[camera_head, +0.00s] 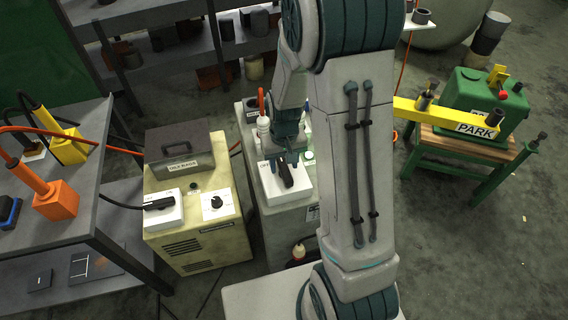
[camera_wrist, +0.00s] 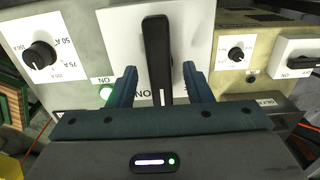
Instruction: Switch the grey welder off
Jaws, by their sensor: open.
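The grey welder (camera_head: 275,230) stands at the middle of the head view, partly hidden behind my arm. Its top has a white switch plate (camera_head: 272,187) with a black switch handle (camera_head: 287,177). In the wrist view the black handle (camera_wrist: 158,55) points along the picture's vertical on the white plate (camera_wrist: 120,35). My gripper (camera_wrist: 159,70) is open, with one finger on each side of the handle. Gaps show between the fingers and the handle. In the head view my gripper (camera_head: 287,158) is over the plate.
A yellowish welder (camera_head: 200,240) with its own black switch (camera_head: 160,203) stands close to the left. A grey table (camera_head: 85,205) with orange and yellow tools is further left. A green bench (camera_head: 460,150) with a yellow "PARK" bar is at the right. A dial (camera_wrist: 40,55) sits beside the lamp.

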